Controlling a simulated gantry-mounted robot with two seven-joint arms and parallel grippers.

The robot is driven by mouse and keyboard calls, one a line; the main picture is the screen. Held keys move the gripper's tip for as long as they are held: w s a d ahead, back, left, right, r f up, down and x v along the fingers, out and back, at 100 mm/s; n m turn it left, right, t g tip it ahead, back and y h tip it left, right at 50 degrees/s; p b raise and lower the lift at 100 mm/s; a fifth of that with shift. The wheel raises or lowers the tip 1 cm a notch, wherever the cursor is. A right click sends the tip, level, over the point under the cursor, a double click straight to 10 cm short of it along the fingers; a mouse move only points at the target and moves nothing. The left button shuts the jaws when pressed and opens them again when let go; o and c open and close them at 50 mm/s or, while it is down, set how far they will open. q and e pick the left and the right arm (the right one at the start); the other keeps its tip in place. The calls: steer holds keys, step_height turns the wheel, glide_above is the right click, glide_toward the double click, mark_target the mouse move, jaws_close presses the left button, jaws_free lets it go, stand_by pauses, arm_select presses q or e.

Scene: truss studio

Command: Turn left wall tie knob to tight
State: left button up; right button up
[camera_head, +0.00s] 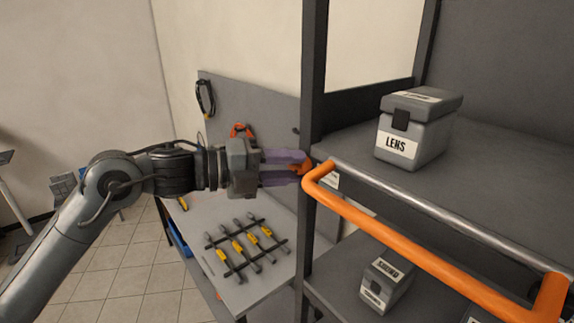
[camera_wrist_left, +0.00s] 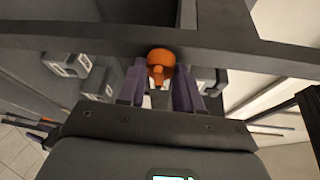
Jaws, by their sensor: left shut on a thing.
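The orange left wall tie knob (camera_head: 300,170) sits at the dark upright post of the shelf rack, next to the end of the orange rail. My left gripper (camera_head: 302,168) reaches in from the left and is shut on the knob, with its purple fingers above and below it. In the left wrist view the rounded orange knob (camera_wrist_left: 160,62) shows between the two purple fingertips (camera_wrist_left: 160,88), against a dark rack beam. Any marking on the knob is too small to read. My right gripper is in neither view.
The orange rail (camera_head: 430,258) runs along the shelf front, right of the knob. A grey LENS box (camera_head: 410,135) stands on the upper shelf; a SOUND box (camera_head: 385,285) stands below. A grey bench (camera_head: 212,275) with several yellow-marked tools is behind my left arm.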

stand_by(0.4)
arm_select(q)
steer(key=o, duration=1)
steer(key=shift+a, duration=0.15)
steer(key=shift+b+v, duration=1.55)
steer(key=shift+v, duration=3.7)
steer(key=shift+r, duration=0.15)
